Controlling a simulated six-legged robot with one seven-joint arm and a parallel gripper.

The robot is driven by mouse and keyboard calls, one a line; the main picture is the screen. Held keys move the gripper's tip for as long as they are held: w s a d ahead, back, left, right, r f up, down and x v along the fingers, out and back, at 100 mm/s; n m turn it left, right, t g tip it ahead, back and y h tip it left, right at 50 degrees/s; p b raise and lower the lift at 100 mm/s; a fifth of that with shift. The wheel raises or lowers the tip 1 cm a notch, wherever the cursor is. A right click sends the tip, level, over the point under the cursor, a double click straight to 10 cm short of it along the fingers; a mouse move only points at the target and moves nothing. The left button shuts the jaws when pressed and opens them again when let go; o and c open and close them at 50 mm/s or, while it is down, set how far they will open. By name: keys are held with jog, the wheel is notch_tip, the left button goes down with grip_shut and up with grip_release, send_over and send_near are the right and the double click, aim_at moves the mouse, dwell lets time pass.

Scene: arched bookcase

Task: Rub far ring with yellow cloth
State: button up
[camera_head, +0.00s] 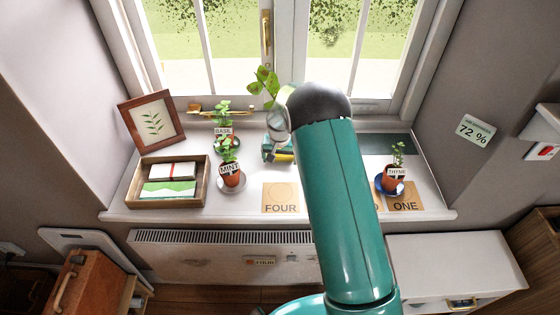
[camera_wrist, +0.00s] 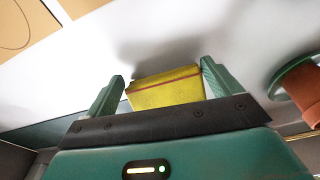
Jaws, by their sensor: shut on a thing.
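My gripper (camera_wrist: 160,88) is shut on a folded yellow cloth (camera_wrist: 165,90) with a dark red stripe, held between its two green fingers above the white sill. In the head view, the yellow cloth (camera_head: 282,157) shows left of my arm, with part of my gripper beside it. A tan card marked FOUR (camera_head: 281,208) with a faint ring outline lies nearer the front edge of the sill. A card marked ONE (camera_head: 404,207) lies at the right. In the wrist view, a tan card (camera_wrist: 22,25) with a ring outline shows at top left. I cannot tell which ring is the far one; my arm hides part of the sill.
Potted plants marked BASIL (camera_head: 226,140), MINT (camera_head: 231,175) and THYME (camera_head: 394,178) stand on the sill. A wooden tray (camera_head: 203,196) and a picture frame (camera_head: 151,122) are at the left. In the wrist view, a pot on a green saucer (camera_wrist: 283,79) is close on the right.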

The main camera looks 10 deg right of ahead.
aim_at(280, 187)
jog(key=shift+s+a, duration=0.2)
jog(key=shift+s, duration=0.9)
jog(key=shift+s+a, duration=0.25)
jog(key=shift+s, duration=0.85)
jog(key=shift+s+a, duration=0.2)
jog(key=shift+s, duration=0.9)
jog(key=shift+s+a+f, duration=0.15)
jog(key=shift+s+a, duration=0.05)
jog(key=shift+s, duration=0.7)
jog(key=shift+s+a+f, duration=0.1)
jog(key=shift+s+a, duration=0.05)
jog(key=shift+s, duration=0.75)
jog(key=shift+w+r, duration=0.2)
jog(key=shift+r, duration=2.95)
notch_tip(280, 187, up, 3)
jog(key=shift+d+f, duration=0.1)
